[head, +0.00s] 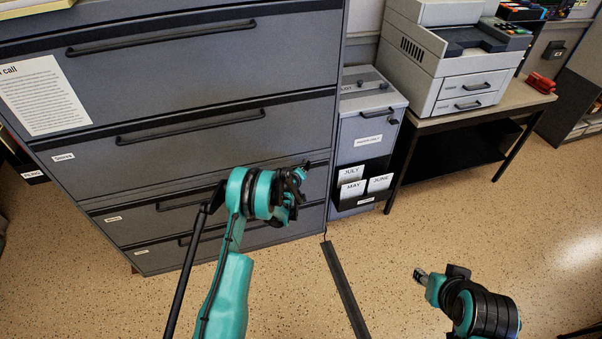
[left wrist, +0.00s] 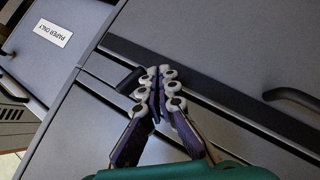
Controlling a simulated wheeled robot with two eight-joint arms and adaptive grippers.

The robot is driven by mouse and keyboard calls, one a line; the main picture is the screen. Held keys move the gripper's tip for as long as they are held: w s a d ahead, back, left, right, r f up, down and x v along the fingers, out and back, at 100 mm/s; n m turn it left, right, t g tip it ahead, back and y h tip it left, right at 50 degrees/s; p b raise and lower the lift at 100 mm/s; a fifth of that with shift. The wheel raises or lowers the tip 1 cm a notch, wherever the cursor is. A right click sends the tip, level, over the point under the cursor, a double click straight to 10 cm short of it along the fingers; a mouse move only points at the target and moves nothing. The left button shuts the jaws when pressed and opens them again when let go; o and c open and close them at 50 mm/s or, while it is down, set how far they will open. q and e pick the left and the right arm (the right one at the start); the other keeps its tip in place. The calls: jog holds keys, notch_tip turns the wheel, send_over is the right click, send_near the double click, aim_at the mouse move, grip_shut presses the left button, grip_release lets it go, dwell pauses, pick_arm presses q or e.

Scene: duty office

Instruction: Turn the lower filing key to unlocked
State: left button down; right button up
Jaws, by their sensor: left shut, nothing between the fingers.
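The grey filing cabinet (head: 200,70) fills the left of the head view, with several drawers. My left gripper (head: 302,176) is at the right edge of its lower drawers. In the left wrist view the left gripper (left wrist: 159,75) is shut with nothing between its fingertips. A small dark key-like piece (left wrist: 130,81) sticks out of the cabinet front right beside the fingertips; I cannot tell whether they touch it. Its turned position and lock markings cannot be read. My right gripper (head: 421,276) is out over the floor, far from the cabinet; its fingers are too small to judge.
A drawer handle (left wrist: 296,98) lies right of the fingertips in the left wrist view. A narrow grey cabinet (head: 371,125) with a label and month folders stands beside the filing cabinet. A printer (head: 445,65) stands on a table (head: 430,121). The speckled floor (head: 540,220) is open at right.

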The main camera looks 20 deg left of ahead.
pick_arm(q)
jog(key=shift+w+d, duration=0.1)
dwell(0.6)
jog(key=s+a+p, duration=0.1)
jog(key=s+a, duration=0.3)
jog(key=s, duration=0.7)
jog(key=shift+s+a, duration=0.3)
jog(key=shift+s, duration=0.05)
pick_arm(e)
jog(key=shift+s+a+r, duration=0.35)
jog(key=shift+s+a, duration=0.1)
jog(key=shift+a, duration=0.15)
jog(key=shift+s+a+r, duration=0.3)
jog(key=shift+s+a, duration=0.15)
jog(key=shift+a, duration=0.1)
